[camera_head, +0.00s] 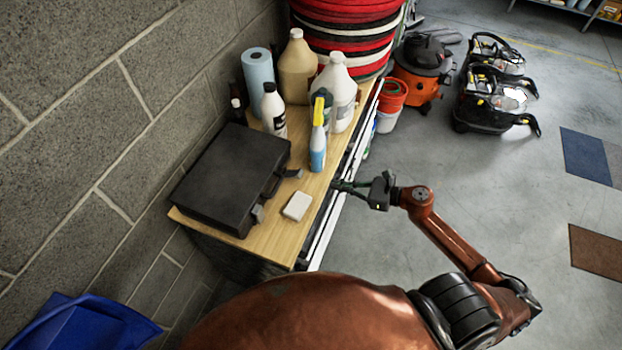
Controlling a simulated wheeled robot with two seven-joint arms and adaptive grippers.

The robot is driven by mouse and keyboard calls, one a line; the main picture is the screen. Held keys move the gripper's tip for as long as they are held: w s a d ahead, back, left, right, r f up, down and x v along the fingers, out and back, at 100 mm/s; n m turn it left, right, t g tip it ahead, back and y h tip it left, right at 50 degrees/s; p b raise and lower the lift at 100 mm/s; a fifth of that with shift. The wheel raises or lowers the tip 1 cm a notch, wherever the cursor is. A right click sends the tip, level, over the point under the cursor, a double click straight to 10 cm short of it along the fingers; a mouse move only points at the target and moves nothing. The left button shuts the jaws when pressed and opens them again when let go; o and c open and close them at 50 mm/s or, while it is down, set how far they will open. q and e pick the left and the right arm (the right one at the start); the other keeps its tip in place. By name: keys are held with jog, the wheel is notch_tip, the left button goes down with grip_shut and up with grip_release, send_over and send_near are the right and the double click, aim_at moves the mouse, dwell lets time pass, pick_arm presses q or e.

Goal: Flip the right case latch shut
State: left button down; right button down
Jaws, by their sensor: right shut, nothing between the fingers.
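A closed dark case (232,172) lies flat on the wooden bench top against the block wall. Its front side, with a dark handle (272,187), faces the right. The right case latch (293,173) is a small grey piece sticking out at the far end of that front. The other latch (258,213) shows at the near end; its exact position is too small to tell. My right gripper (338,185) is shut and empty at the bench's right edge, its fingers pointing left toward the right latch, a gap apart from it. My left gripper is out of view.
A spray bottle (318,140) stands just behind the right latch, with white and tan jugs further back. A pale block (297,206) lies in front of the case. The bench (285,241) is clear between latch and gripper. Open floor lies to the right.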

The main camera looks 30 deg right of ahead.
aim_at(311, 184)
jog(key=p+x, duration=0.2)
jog(key=x, duration=0.8)
dwell(0.4)
